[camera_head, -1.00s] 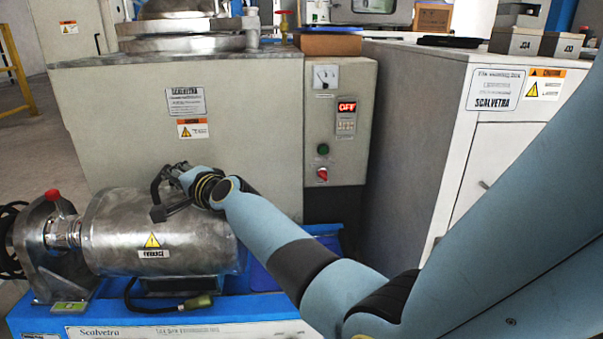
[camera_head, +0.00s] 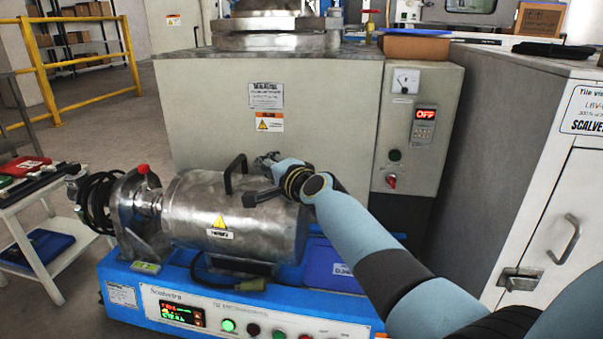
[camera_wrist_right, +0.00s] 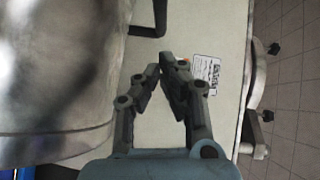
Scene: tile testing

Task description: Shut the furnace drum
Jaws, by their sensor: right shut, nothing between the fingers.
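The furnace drum (camera_head: 185,213) is a shiny metal cylinder lying on its side on a blue base. A black handle (camera_head: 228,175) stands up from its top; it also shows at the top of the right wrist view (camera_wrist_right: 159,18). Whether the drum is open or closed I cannot tell. In the right wrist view the fingers (camera_wrist_right: 158,72) are together and empty, with the drum (camera_wrist_right: 50,80) filling the left side. My left gripper is not in view.
The blue base (camera_head: 125,275) carries a small display and several buttons. A tall grey furnace cabinet (camera_head: 330,120) stands close behind the drum. A white cabinet (camera_head: 540,200) is at the right. A small table (camera_head: 30,205) with trays stands left.

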